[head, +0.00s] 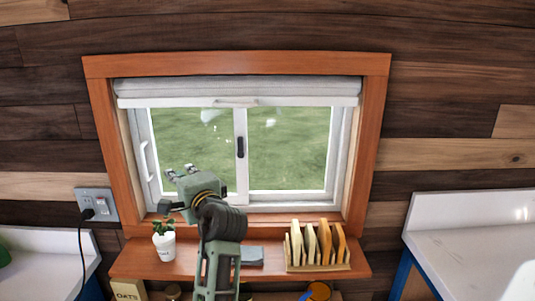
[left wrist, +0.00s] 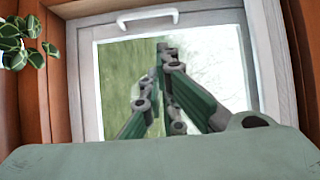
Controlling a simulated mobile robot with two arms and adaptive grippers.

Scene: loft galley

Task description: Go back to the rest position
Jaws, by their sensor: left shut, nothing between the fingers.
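My left gripper (head: 181,171) is raised in front of the lower left part of the window (head: 290,150), above the wooden shelf. In the left wrist view its fingers (left wrist: 164,52) come together at the tips with nothing between them, pointing at the window pane. My left arm comes up from the bottom of the head view, in front of the shelf. My right gripper is not in view.
A white potted plant (head: 164,246) stands on the shelf (head: 140,266), close to the left of my arm. A wooden rack (head: 318,267) with upright boards stands on the right. A grey block (head: 252,256) lies between. White counters (head: 470,235) flank both sides.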

